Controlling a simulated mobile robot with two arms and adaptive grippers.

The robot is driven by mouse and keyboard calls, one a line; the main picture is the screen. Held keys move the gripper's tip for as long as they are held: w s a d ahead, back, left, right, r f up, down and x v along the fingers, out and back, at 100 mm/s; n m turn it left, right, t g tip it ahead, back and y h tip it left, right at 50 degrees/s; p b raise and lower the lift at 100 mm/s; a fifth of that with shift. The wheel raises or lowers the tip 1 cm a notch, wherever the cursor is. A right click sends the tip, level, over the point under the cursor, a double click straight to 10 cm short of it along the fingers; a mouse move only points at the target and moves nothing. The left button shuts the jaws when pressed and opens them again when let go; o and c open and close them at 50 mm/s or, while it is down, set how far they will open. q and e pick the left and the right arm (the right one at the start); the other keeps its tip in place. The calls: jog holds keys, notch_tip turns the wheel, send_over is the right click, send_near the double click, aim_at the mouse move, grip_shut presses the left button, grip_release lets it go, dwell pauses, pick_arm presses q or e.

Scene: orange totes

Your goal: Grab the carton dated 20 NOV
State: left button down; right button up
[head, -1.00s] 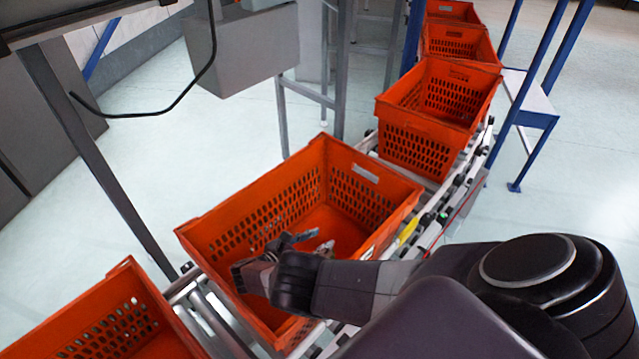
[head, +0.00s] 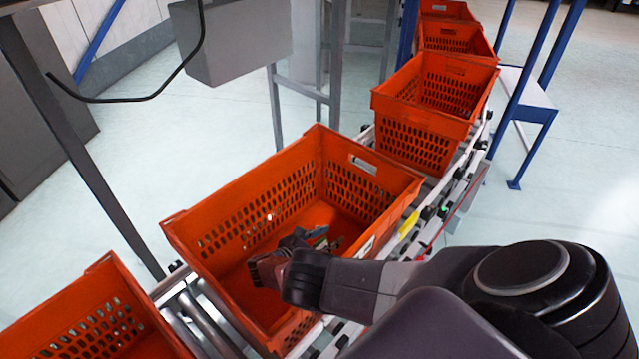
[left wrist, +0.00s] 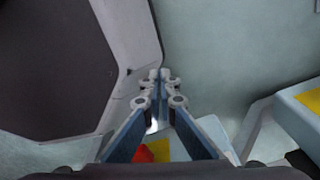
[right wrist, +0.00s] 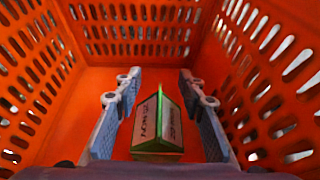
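The carton (right wrist: 158,122) is small, white-faced with green edges, and lies on the floor of the middle orange tote (head: 235,205). In the head view the right gripper (head: 285,258) reaches down inside the tote and hides most of the carton. My left gripper (left wrist: 159,76) shows only in its wrist view, with fingertips together and nothing between them.
The tote's perforated walls surround my right gripper. Other orange totes stand on the roller conveyor, one at the front left (head: 90,315) and several behind (head: 430,105). A grey box (head: 235,40) and metal posts are at the back left.

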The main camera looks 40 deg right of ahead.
jog(key=shift+w+d+f, duration=0.1)
jog(key=shift+d+f, duration=0.15)
jog(key=shift+d, duration=0.35)
jog(key=shift+c, duration=0.7)
grip_shut()
jog(key=shift+a, duration=0.1)
